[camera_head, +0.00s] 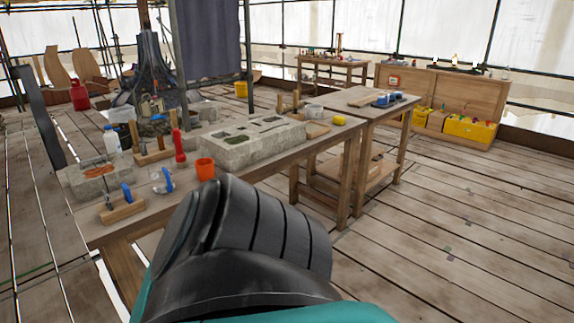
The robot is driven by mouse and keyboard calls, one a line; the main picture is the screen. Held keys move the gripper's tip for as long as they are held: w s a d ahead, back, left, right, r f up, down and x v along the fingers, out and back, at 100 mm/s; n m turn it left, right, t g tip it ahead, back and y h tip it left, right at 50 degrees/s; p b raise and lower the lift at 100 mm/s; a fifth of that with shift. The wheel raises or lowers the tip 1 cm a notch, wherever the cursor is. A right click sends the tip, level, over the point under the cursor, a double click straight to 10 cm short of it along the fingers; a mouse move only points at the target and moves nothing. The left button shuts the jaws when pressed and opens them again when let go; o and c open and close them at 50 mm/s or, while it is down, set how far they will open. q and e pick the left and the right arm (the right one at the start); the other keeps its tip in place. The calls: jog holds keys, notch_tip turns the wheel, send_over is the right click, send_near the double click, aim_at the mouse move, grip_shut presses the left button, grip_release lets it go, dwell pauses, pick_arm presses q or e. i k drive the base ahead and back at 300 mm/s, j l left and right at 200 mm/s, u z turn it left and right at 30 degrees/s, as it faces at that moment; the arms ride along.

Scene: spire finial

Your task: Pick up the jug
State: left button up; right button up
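The jug is hard to single out. A white bottle-like container (112,140) with a blue cap stands upright at the left end of the near workbench (85,222). A red can (79,96) stands on the floor at the far left, and I cannot tell whether either one is the jug. A black and teal link of my own arm fills the bottom middle and covers part of the bench front. Neither of my grippers' fingers shows.
On the near bench are an orange cup (205,168), a red bottle (179,146), a carved stone block (252,143) and wooden tools. A second table (350,98) adjoins its far end. Yellow bins (470,129) stand farther right. The right plank floor is open.

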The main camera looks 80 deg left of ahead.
aim_at(160, 171)
jog(key=j+u, duration=0.1)
jog(key=u, duration=3.05)
